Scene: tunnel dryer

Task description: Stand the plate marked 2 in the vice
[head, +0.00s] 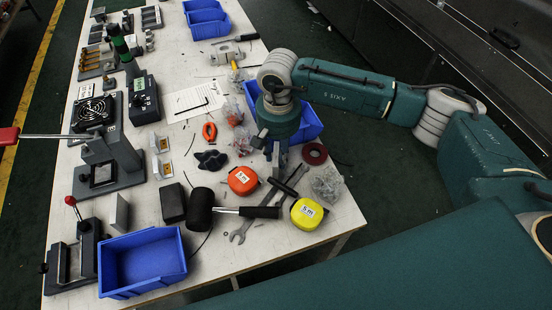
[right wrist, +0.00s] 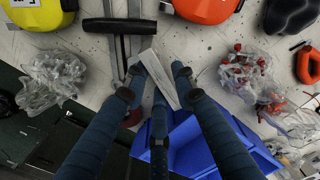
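My right gripper (head: 280,150) hangs low over the right side of the table, in front of a blue bin. In the right wrist view its dark fingers (right wrist: 157,80) are closed around a pale, thin plate (right wrist: 160,78), which sits tilted between the tips. No mark on this plate is readable. A dark fixture with jaws and a red-knobbed lever (head: 72,260), which looks like the vice, stands at the table's front left corner. Its jaws look empty. A grey plate (head: 120,213) stands upright behind it. My left gripper is not in view.
A blue bin (head: 145,262) stands right of the vice. A lever press (head: 108,165) stands behind the vice. Another blue bin (head: 310,125) is near my gripper.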

